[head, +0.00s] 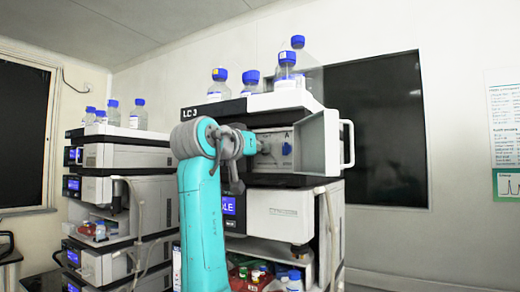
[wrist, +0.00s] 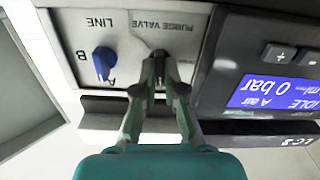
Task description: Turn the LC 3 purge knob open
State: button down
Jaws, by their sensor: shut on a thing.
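The LC 3 stack (head: 200,112) stands in the middle of the head view, its upper front compartment open. In the head view my gripper (head: 262,147) reaches the panel from the left. A blue LINE selector knob (wrist: 103,62) sits beside it, apart from the fingers; it also shows in the head view (head: 287,149).
The open white door (head: 318,143) stands out to the right of the panel. A lit display (wrist: 274,92) reads IDLE, 0 bar. Several blue-capped bottles (head: 286,75) stand on top. Another stack (head: 110,155) is at the left.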

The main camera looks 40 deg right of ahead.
jog(key=n, duration=0.4)
jog(key=shift+w+f+n, duration=0.1)
jog(key=shift+n, duration=2.8)
jog(key=shift+w+f+n, duration=0.1)
jog(key=shift+n, duration=3.1)
jog(key=c, duration=1.3)
grip_release()
jog(key=shift+o, duration=0.2)
jog(key=v, duration=1.2)
